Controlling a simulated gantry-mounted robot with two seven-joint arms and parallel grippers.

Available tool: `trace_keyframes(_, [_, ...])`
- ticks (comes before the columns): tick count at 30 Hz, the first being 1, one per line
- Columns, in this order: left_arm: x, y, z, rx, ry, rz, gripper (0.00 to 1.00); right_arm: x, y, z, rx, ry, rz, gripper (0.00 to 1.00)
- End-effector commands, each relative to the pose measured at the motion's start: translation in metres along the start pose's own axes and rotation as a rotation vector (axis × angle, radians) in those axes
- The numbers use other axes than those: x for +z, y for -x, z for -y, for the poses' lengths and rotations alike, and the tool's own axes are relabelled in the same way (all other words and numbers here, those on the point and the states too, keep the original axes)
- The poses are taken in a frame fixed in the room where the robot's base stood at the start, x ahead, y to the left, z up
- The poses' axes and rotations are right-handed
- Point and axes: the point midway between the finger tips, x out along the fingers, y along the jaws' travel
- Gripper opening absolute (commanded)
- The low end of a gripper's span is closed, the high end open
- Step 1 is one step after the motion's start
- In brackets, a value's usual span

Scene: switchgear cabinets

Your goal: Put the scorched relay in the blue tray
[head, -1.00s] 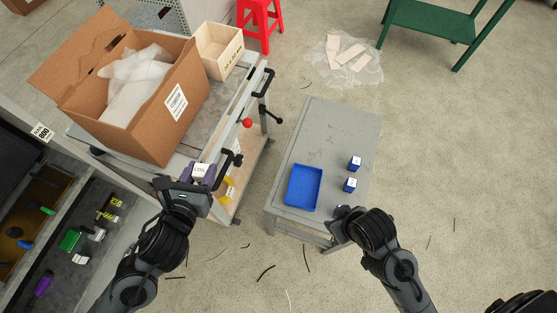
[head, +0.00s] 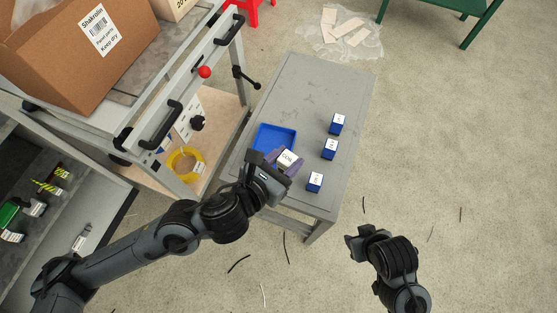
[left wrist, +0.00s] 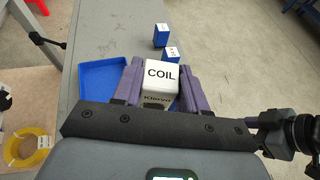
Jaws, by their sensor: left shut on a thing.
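My left gripper (head: 284,161) is shut on a white relay (head: 288,158) with COIL on its top face. In the left wrist view the relay (left wrist: 160,75) sits between the purple fingers, its front face shaded; I cannot clearly make out scorching. The blue tray (head: 262,138) lies empty, as far as it shows, on the grey table. The held relay is at the tray's near right side in the head view, and the tray (left wrist: 90,84) is left of the fingers in the wrist view. My right gripper (head: 354,244) is over the floor, right of the table; its jaws are unclear.
Three blue boxes with white labels (head: 338,123) (head: 329,148) (head: 315,182) stand on the grey table (head: 310,87) right of the tray. A trolley with a cardboard box (head: 60,55) stands at left. The table's far part is clear.

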Motion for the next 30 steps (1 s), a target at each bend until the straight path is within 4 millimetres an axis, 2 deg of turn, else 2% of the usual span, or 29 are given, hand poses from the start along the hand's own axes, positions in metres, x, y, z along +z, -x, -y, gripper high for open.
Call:
trace_keyframes(1, [-0.006,-0.005,0.000,0.000,-0.003,0.004,0.09,0.003,-0.011,0.001,-0.002,-0.002,-0.002,0.43])
trace_keyframes(8, [-0.013,-0.013,-0.007,0.000,-0.001,0.001,0.09,0.005,-0.022,0.004,-0.010,-0.010,-0.005,0.43])
trace_keyframes(11, [-0.018,-0.023,-0.019,0.002,-0.001,0.000,0.09,0.006,-0.025,0.004,-0.010,-0.010,-0.005,0.43])
trace_keyframes(21, [-0.043,-0.071,-0.075,0.002,0.001,0.001,0.09,0.011,-0.042,0.004,-0.008,-0.008,-0.006,0.43])
trace_keyframes(27, [-0.050,-0.088,-0.096,-0.001,0.000,0.002,0.09,0.014,-0.049,0.003,-0.002,-0.001,-0.004,0.43])
trace_keyframes(30, [-0.050,-0.091,-0.100,-0.002,-0.001,0.003,0.09,0.015,-0.050,0.002,0.001,0.001,-0.004,0.43])
